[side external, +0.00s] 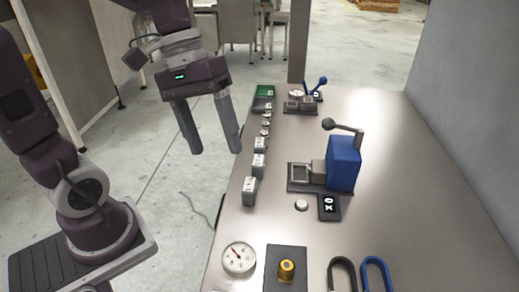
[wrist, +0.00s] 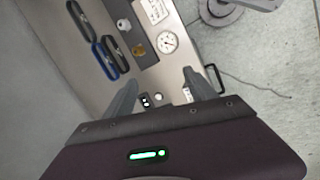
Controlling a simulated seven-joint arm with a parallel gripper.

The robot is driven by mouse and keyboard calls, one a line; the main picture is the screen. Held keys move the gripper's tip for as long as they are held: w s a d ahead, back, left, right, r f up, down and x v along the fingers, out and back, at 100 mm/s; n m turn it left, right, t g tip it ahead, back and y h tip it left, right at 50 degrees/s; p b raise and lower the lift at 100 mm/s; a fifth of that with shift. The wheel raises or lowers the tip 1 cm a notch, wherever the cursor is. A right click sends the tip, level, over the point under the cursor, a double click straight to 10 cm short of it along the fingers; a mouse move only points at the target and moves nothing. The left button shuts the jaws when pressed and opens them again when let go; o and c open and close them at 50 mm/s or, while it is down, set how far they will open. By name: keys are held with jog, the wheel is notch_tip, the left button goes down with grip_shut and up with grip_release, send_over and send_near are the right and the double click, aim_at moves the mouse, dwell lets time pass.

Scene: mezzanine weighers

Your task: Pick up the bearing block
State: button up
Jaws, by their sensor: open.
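Several small grey blocks stand in a row along the table's left edge in the side external view. The nearest grey block (side external: 249,191) has dark marks on its face, and a similar middle block (side external: 258,165) and farther block (side external: 260,145) stand behind it. I cannot tell which of these, if any, is the bearing block. My gripper (side external: 217,151) is open and empty, its fingers pointing down, apart from the row and to its left in that view. In the wrist view, my gripper (wrist: 160,78) frames bare tabletop, with a small grey block (wrist: 187,93) partly hidden by the right finger.
A blue lever press (side external: 344,163) stands mid-table, with a smaller blue-handled device (side external: 318,84) behind. A round gauge (side external: 239,258), a brass knob (side external: 286,269) and a blue handle (side external: 376,275) are at the near end. The table's right side is clear.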

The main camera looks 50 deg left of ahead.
jog(key=w+a+f+n+t+h, duration=0.2)
jog(key=w+a+f+n+h, duration=0.35)
jog(key=w, duration=0.25)
jog(key=w+a+f+n+t+h, duration=0.1)
jog(key=w+a+f+n+h, duration=0.4)
jog(key=w, duration=0.3)
jog(key=w+a+f+n+t+y, duration=0.1)
jog(key=a+f+n+t+y, duration=0.2)
jog(key=a+f+n+t, duration=0.85)
jog(key=shift+g+h, duration=0.25)
jog(key=shift+g, duration=0.6)
jog(key=w, duration=0.1)
jog(key=w+d+f, duration=0.1)
jog(key=w, duration=0.1)
jog(key=w+d, duration=0.1)
jog(key=w, duration=0.1)
jog(key=shift+f, duration=0.15)
grip_shut()
notch_tip(320, 180, up, 10)
jog(key=f, duration=0.1)
jog(key=s+d+m+g+h, duration=0.1)
jog(key=s+d, duration=0.2)
jog(key=d, duration=0.4)
jog(key=s+d+r+m+g+h, duration=0.1)
jog(key=s+d, duration=0.2)
jog(key=d, duration=0.4)
jog(key=shift+r, duration=0.3)
